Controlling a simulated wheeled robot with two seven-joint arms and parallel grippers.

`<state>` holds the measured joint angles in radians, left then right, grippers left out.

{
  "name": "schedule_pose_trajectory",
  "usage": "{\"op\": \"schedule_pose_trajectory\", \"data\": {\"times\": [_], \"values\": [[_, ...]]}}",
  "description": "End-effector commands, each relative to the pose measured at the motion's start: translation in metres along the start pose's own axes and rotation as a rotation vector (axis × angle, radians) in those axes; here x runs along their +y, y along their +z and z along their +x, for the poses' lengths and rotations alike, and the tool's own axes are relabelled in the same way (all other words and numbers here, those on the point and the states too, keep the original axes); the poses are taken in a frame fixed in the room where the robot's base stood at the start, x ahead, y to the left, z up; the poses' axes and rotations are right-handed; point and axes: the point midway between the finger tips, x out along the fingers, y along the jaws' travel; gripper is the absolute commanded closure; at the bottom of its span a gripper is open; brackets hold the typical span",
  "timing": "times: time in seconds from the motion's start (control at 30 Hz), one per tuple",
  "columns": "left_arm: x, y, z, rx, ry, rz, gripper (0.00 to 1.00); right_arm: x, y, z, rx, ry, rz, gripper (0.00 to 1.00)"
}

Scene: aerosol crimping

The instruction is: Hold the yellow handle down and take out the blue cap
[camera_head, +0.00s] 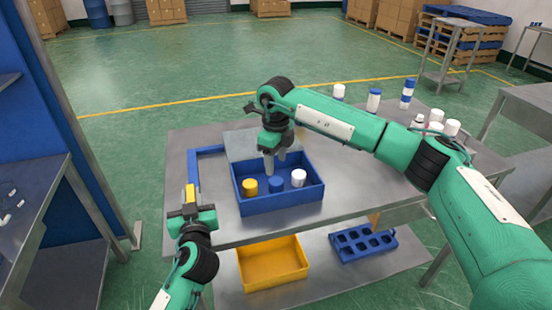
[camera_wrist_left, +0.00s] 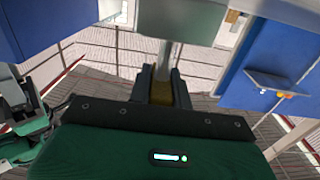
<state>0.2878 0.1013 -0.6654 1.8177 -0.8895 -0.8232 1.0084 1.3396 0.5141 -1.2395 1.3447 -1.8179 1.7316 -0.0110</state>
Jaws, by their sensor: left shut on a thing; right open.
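The blue box (camera_head: 290,203) stands on the metal table with its grey lid (camera_head: 238,146) raised at the back. Inside stand a yellow cap (camera_head: 250,186), a blue cap (camera_head: 276,186) and a white cap (camera_head: 298,178). A blue lever runs from behind the box to the yellow handle (camera_head: 191,192) at left. My left gripper (camera_head: 191,208) is shut on the yellow handle, which also shows between its fingers in the left wrist view (camera_wrist_left: 161,94). My right gripper (camera_head: 274,163) is open, pointing down just above and behind the blue cap; a finger partly overlaps the view of it.
Several white and blue cans (camera_head: 374,100) stand on the table at the right, beyond my right arm. A yellow bin (camera_head: 272,262) and a blue rack (camera_head: 362,243) sit on the lower shelf. The tabletop between box and right arm is clear.

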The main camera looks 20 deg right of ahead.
Motion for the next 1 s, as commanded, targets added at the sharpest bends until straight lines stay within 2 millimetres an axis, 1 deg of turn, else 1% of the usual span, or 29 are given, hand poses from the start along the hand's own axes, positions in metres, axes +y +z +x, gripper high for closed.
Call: {"op": "schedule_pose_trajectory", "data": {"times": [0.03,0.17,0.5,0.7,0.83,1.0], "values": [[0.000,0.007,-0.001,-0.013,0.000,0.002,1.00,0.000,0.000,0.004,0.001,0.001,-0.001,0.45],[0.000,0.007,-0.001,-0.013,0.000,0.002,1.00,0.000,0.000,0.014,0.001,0.001,0.000,0.45],[0.000,0.007,-0.001,-0.012,0.000,0.002,1.00,0.000,-0.001,0.049,0.002,0.001,0.003,0.45],[0.000,0.007,-0.001,-0.012,0.000,0.002,1.00,0.000,0.000,0.066,0.001,0.001,0.003,0.45],[0.000,0.007,-0.001,-0.012,0.000,0.002,1.00,0.000,0.000,0.073,0.000,0.000,0.003,0.45],[0.000,0.007,-0.001,-0.012,0.000,0.002,1.00,0.000,0.000,0.078,0.000,0.000,0.002,0.45]]}}
